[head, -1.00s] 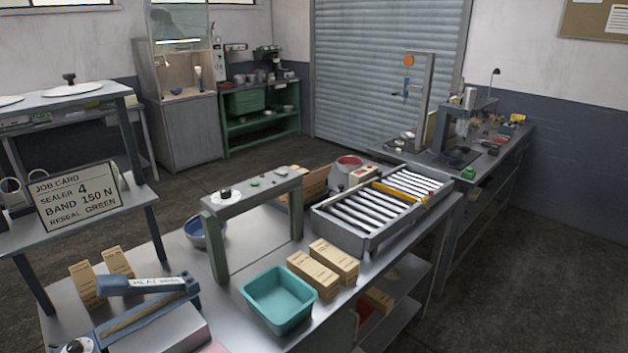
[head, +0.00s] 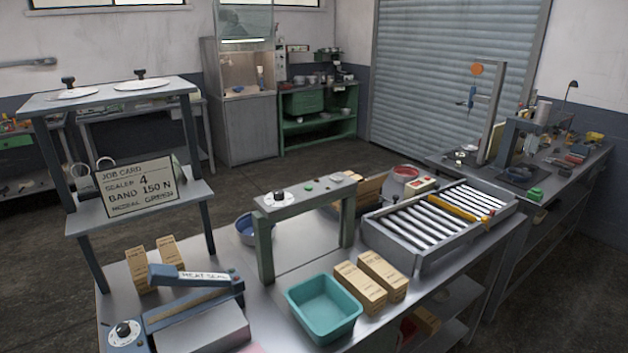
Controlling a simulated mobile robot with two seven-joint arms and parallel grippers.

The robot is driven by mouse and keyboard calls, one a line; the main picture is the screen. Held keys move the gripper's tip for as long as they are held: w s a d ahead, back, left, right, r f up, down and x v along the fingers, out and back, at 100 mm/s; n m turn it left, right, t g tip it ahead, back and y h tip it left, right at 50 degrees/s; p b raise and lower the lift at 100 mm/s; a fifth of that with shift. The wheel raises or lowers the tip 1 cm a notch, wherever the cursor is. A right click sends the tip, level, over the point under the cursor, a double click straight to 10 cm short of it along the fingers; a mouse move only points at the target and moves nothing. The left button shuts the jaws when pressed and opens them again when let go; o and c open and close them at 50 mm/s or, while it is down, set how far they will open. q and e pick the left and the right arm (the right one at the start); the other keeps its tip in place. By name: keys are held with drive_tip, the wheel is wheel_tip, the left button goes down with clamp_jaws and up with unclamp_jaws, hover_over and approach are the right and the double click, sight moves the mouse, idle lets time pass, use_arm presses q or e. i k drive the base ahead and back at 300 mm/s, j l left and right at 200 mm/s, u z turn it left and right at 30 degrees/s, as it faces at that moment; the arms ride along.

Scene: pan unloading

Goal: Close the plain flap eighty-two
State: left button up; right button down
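I cannot pick out a flap marked eighty-two in the head view. Two tan cartons (head: 360,288) stand beside the teal bin on the bench. Two more tan cartons (head: 139,270) stand behind the heat sealer at the left. Print on the cartons is too small to read, and I cannot tell whether any has an open flap. Neither of my grippers shows in the head view.
A heat sealer (head: 195,285) sits at the bench's front left, a teal bin (head: 322,306) at the front middle. A grey-green gantry (head: 305,198) stands behind it. A roller conveyor (head: 430,226) lies to the right. A job card (head: 137,187) stands on the left shelf.

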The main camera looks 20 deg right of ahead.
sight(364, 187)
drive_tip(key=l+u, duration=0.35)
drive_tip(key=l, duration=0.15)
drive_tip(key=l+u, duration=0.35)
drive_tip(key=l, duration=0.15)
drive_tip(key=l+u, duration=0.15)
drive_tip(key=l, duration=0.4)
drive_tip(key=k+l+u, duration=0.2)
drive_tip(key=l, duration=0.35)
drive_tip(key=k+l, duration=0.1)
drive_tip(key=l, duration=0.75)
drive_tip(key=k+l+u, duration=0.1)
drive_tip(key=l, duration=0.35)
drive_tip(key=k+l, duration=0.15)
drive_tip(key=l, duration=0.25)
drive_tip(key=k+l, duration=0.1)
drive_tip(key=l, duration=0.35)
